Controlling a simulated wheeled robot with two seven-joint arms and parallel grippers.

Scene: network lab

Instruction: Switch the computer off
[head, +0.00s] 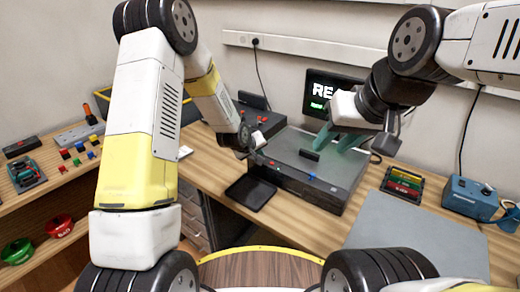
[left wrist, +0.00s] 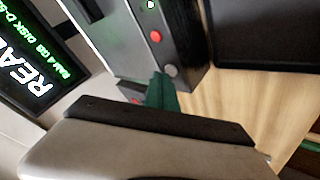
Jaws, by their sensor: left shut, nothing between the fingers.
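The computer (head: 322,172) is a flat dark grey case on the bench, with a monitor (head: 332,92) showing bright text behind it. In the left wrist view its dark end panel (left wrist: 180,45) carries a red button (left wrist: 156,36) and a round grey button (left wrist: 170,71). My left gripper (head: 258,145) is at the left end of the case. Its shut green fingertips (left wrist: 162,92) are close to the grey button; I cannot tell whether they touch. My right gripper (head: 338,138) has its green fingers apart above the case, with nothing seen between them.
A black tray (head: 250,192) lies in front of the case. A dark box with red knobs (head: 262,118) stands behind my left gripper. A rack of coloured cards (head: 402,184), a grey mat (head: 415,232) and a blue device (head: 470,198) are at the right.

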